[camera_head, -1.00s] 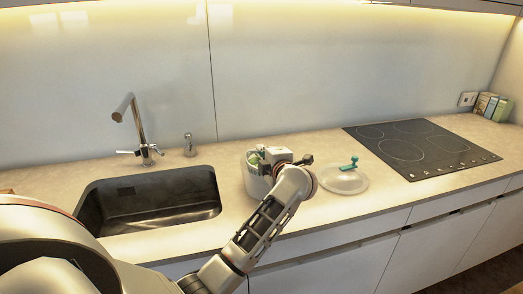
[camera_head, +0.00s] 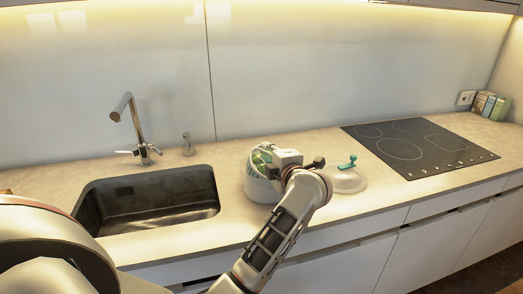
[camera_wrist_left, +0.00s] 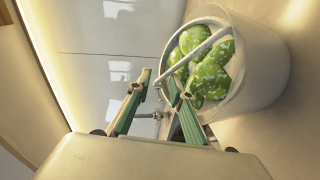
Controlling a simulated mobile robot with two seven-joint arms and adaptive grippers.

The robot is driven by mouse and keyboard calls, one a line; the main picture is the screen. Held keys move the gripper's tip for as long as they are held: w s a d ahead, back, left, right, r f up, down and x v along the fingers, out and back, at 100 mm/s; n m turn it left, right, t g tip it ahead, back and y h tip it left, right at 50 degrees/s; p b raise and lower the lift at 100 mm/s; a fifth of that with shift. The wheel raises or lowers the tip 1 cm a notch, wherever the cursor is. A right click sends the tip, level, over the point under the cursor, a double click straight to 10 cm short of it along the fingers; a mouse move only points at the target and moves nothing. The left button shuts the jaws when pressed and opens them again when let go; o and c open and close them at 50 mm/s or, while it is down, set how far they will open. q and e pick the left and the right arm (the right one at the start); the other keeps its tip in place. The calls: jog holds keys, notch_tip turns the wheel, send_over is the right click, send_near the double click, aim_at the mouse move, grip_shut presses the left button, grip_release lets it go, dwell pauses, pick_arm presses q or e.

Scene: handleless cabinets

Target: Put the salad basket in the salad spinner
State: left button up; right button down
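The salad spinner (camera_head: 258,186), a white round bowl, stands on the counter right of the sink, partly hidden by my left gripper (camera_head: 266,155). In the left wrist view the bowl (camera_wrist_left: 270,75) shows on the right. Green leafy salad (camera_wrist_left: 212,70) lies inside its rim. A thin white curved handle, apparently of the salad basket (camera_wrist_left: 205,42), arches over the leaves. The basket's walls cannot be told apart from the bowl. My left gripper (camera_wrist_left: 157,82) has its green-padded fingers apart, tips beside the handle's end. My right gripper is out of view.
A white lid (camera_head: 347,181) with a teal knob lies right of the bowl, close to my left wrist. The sink (camera_head: 150,205) with its tap (camera_head: 138,130) is to the left. A black cooktop (camera_head: 420,147) is to the right. Small boxes (camera_head: 490,105) stand far right.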

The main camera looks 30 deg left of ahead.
pick_arm(q)
jog(key=s+d+r+m+t+y, duration=0.2)
jog(key=s+d+m+t, duration=0.5)
jog(key=s+m+t, duration=0.2)
jog(key=s+d+f+m+t+h, duration=0.35)
jog(key=d+f+m+h, duration=0.8)
jog(key=m+h, duration=0.4)
jog(key=s+f+m+g, duration=0.2)
jog(key=s+f, duration=0.3)
jog(key=f, duration=0.4)
jog(key=s+f+m+g+h, duration=0.1)
jog(key=s+f+m+g, duration=0.2)
jog(key=f, duration=0.7)
jog(key=s+f+m+g+h, duration=0.1)
jog(key=s+f+m+g, duration=0.1)
jog(key=s+f+g, duration=0.4)
jog(key=s+f, duration=0.3)
jog(key=shift+d+f+m, duration=0.15)
jog(key=shift+f+m, duration=0.2)
jog(key=shift+f, duration=0.05)
